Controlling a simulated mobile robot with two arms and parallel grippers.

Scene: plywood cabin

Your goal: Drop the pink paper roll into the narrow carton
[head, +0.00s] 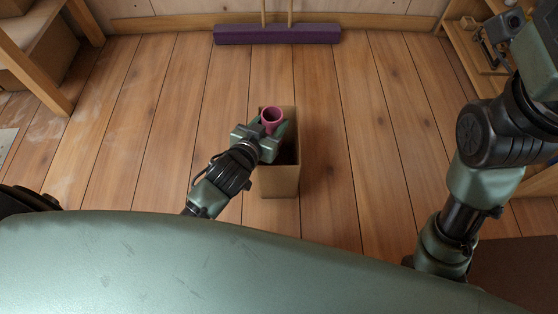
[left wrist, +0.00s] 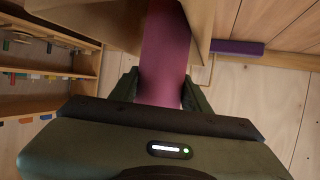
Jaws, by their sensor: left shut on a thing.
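The pink paper roll (head: 272,117) is held upright in my left gripper (head: 270,127), its open round end facing up in the head view. In the left wrist view the pink paper roll (left wrist: 166,55) sits between the two fingers of my left gripper (left wrist: 160,90). The narrow carton (head: 281,182) is an open tan box standing on the floor. The roll and gripper are over its far left part in the head view and hide some of its opening. How far the roll's lower end reaches into the carton is hidden. My right gripper is not in view.
A purple broom head (head: 277,34) lies along the back wall. A wooden stand (head: 42,60) is at the left, and a wooden shelf (head: 478,45) with items is at the back right. The plank floor (head: 345,100) around the carton is clear.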

